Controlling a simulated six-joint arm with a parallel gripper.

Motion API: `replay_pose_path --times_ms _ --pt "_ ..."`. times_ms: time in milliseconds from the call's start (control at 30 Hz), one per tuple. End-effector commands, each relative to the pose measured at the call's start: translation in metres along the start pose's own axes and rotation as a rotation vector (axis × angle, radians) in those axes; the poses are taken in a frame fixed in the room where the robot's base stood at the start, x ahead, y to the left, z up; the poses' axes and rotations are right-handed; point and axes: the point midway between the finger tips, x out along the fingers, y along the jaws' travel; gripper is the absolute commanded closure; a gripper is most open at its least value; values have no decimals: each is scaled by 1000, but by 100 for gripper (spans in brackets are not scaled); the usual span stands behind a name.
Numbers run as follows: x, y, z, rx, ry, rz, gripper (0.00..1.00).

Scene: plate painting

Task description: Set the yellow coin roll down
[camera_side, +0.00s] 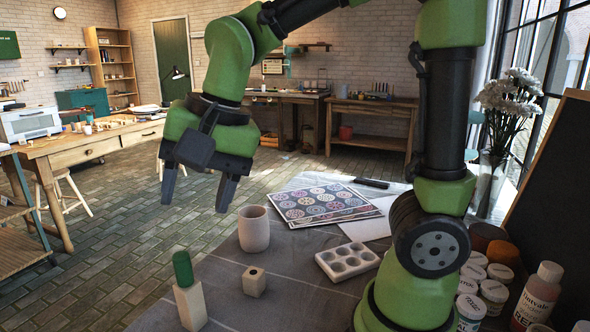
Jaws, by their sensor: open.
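My gripper (195,204) hangs open and empty in the air at the upper left of the work table, its two fingers apart and pointing down. I see no yellow coin roll in this view. A green cylinder (182,268) stands upright on a pale wooden block (190,307) at the table's lower left, below my gripper in the picture. A smaller pale block (254,281) with a dark hole in its top stands to its right.
A beige cup (254,230) stands behind the small block. A white palette with wells (347,262) lies to the right, with patterned sheets (318,203) behind it. Paint jars (494,296) and a bottle (540,293) crowd the right side. Bare grey cloth (290,300) shows at the front middle.

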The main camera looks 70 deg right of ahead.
Motion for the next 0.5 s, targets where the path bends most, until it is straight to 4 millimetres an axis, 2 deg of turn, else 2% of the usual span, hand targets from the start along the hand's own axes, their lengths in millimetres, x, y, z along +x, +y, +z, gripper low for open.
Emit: replay_pose_path --times_ms 33,100,200,333,500 --pt "-17 13 2 -56 26 -44 45" --pt "-34 31 7 -156 63 -93 45" --pt "-51 55 17 -289 124 -147 45" --pt "-60 79 29 -425 195 -189 45" --pt "-63 93 37 -520 247 -208 45"
